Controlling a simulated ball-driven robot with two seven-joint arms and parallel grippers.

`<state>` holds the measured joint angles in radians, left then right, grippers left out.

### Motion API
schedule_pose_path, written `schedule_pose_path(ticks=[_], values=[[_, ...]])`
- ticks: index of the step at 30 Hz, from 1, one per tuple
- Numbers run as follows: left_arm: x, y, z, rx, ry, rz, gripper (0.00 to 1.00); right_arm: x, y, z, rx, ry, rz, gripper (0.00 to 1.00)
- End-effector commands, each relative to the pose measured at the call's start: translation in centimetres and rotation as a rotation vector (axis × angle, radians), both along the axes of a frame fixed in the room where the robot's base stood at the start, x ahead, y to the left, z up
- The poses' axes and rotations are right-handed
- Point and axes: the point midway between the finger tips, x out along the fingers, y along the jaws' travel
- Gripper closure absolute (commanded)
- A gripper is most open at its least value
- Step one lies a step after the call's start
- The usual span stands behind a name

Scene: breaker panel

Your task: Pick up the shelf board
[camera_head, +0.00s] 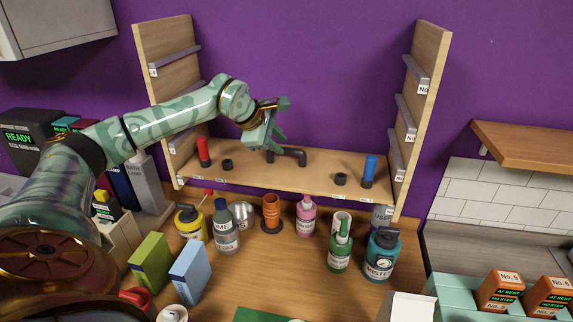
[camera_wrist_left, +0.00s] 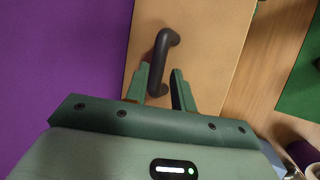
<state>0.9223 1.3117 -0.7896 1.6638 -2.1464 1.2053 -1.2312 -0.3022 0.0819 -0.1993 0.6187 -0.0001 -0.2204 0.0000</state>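The shelf board (camera_head: 310,175) is a light wooden plank lying between two upright wooden side panels. A dark bar handle (camera_head: 292,153) stands at its middle, with a red peg (camera_head: 203,149), a blue peg (camera_head: 369,169) and small black knobs on it. My left gripper (camera_head: 268,143) is open just above the board, at the handle's left part. In the left wrist view, its fingers (camera_wrist_left: 161,85) lie on either side of the near end of the handle (camera_wrist_left: 161,58), with a gap visible; contact cannot be told. The board (camera_wrist_left: 200,40) is below them. My right gripper is out of view.
The left side panel (camera_head: 160,60) and right side panel (camera_head: 431,75) carry grey rails. Bottles, including a pink one (camera_head: 306,217) and a teal one (camera_head: 381,252), crowd the counter in front. A purple wall (camera_head: 310,60) stands behind.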

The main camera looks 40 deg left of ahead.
Motion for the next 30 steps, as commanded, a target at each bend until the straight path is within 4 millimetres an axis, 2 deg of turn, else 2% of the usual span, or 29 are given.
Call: schedule_pose_path(ticks=[5,13,21,24,30], values=[[0.9,0.0,-1.2,-0.001,0.002,-0.001,0.75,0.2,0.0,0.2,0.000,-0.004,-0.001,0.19],[3.3,0.3,-4.4,-0.002,0.001,0.000,0.75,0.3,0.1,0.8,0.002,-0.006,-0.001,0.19],[3.6,0.3,-4.8,0.001,0.000,0.000,0.75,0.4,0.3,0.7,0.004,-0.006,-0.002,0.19],[3.6,0.3,-4.8,0.001,0.001,-0.001,1.00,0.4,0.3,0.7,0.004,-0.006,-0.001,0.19],[3.6,0.3,-4.8,0.001,0.001,-0.001,1.00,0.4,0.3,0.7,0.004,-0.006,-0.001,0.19]])
